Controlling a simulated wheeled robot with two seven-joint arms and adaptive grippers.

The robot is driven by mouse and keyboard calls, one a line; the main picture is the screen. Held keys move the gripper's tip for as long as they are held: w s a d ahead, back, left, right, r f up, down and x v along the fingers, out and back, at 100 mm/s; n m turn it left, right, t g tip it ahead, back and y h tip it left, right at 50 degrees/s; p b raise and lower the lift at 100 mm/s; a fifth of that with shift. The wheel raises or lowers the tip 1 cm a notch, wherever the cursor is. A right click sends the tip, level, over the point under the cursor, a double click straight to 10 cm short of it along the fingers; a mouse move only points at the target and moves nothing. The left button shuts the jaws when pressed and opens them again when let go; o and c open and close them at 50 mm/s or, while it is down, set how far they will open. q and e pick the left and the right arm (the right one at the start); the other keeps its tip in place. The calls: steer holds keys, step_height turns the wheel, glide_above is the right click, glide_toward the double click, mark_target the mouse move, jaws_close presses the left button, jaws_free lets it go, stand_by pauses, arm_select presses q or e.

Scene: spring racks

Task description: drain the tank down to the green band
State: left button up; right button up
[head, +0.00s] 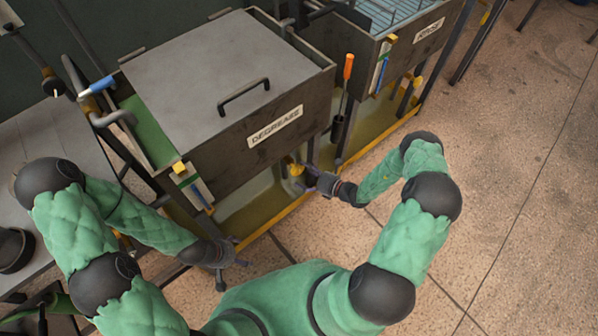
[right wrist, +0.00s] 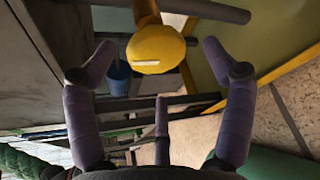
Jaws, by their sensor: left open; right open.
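The tank labelled DEGREASE (head: 215,135) is a dark metal box with a grey lid (head: 210,65) over most of its top; a green strip shows at its open left end. A narrow level gauge (head: 194,187) with a yellow cap is on its front left corner; its level and band are too small to read. A yellow valve knob (head: 295,169) sits low under the tank's front. My right gripper (head: 308,183) is open beside it. In the right wrist view the round yellow knob (right wrist: 155,48) lies between the spread fingers, no grip visible. My left gripper (head: 229,266) is open and empty.
A second tank labelled RINSE (head: 400,48) stands behind to the right with its own gauge (head: 382,65). An orange-handled tool (head: 347,75) hangs between the tanks. A yellow-edged tray (head: 265,228) lies beneath. A blue-handled pipe (head: 98,86) is at left. Floor at right is clear.

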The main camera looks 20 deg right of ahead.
steer(key=v, duration=0.8)
steer(key=shift+s, duration=0.2)
steer(key=shift+a, duration=0.1)
steer(key=s+a+r+n+g+p, duration=0.2)
steer(key=s+a+n+g+p, duration=0.2)
steer(key=s+a+n+g, duration=1.25)
step_height(320, 180, up, 6)
steer(key=w+n+t+h+p, duration=0.1)
steer(key=n+t+h+p, duration=0.2)
steer(key=n, duration=1.6)
steer(key=shift+t+h, duration=0.8)
steer(key=shift+t, duration=0.15)
steer(key=shift+w+a, duration=0.1)
